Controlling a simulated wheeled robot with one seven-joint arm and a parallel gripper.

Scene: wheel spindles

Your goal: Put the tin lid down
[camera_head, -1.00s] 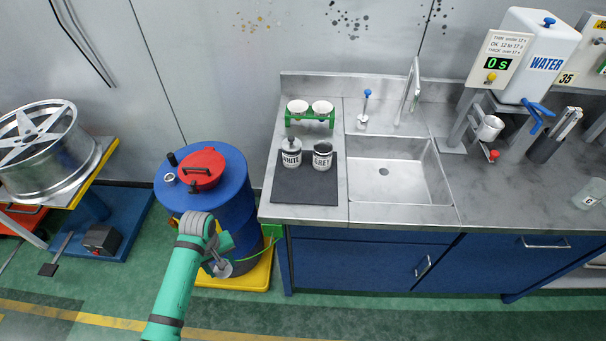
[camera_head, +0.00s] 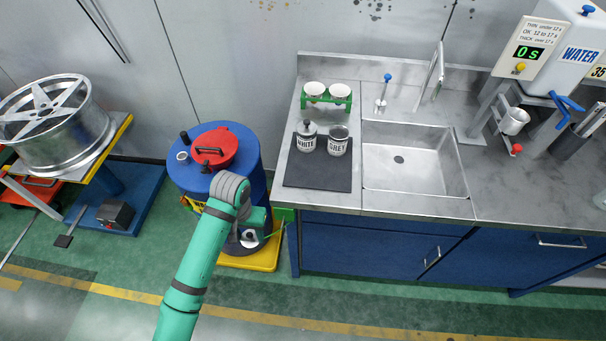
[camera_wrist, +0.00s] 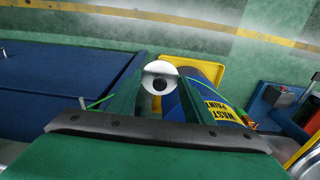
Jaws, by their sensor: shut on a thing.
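The tin lid (camera_wrist: 148,84), a pale round disc with a dark knob in its middle, is held between the fingers of my gripper (camera_wrist: 160,92) in the wrist view. In the head view my gripper (camera_head: 250,234) is in front of the blue drum's right side, with the pale lid (camera_head: 248,241) partly hidden. The GREY tin (camera_head: 338,147) stands without a lid on the dark mat (camera_head: 318,178). The WHITE tin (camera_head: 306,144) beside it has a lid with a black knob.
The blue drum (camera_head: 184,186) with a red cover (camera_head: 222,143) stands on a yellow tray (camera_head: 262,262) left of the counter. A green rack (camera_head: 327,103) with two white cups is behind the tins. The sink (camera_head: 420,175) is right of the mat. Bare counter lies around the mat.

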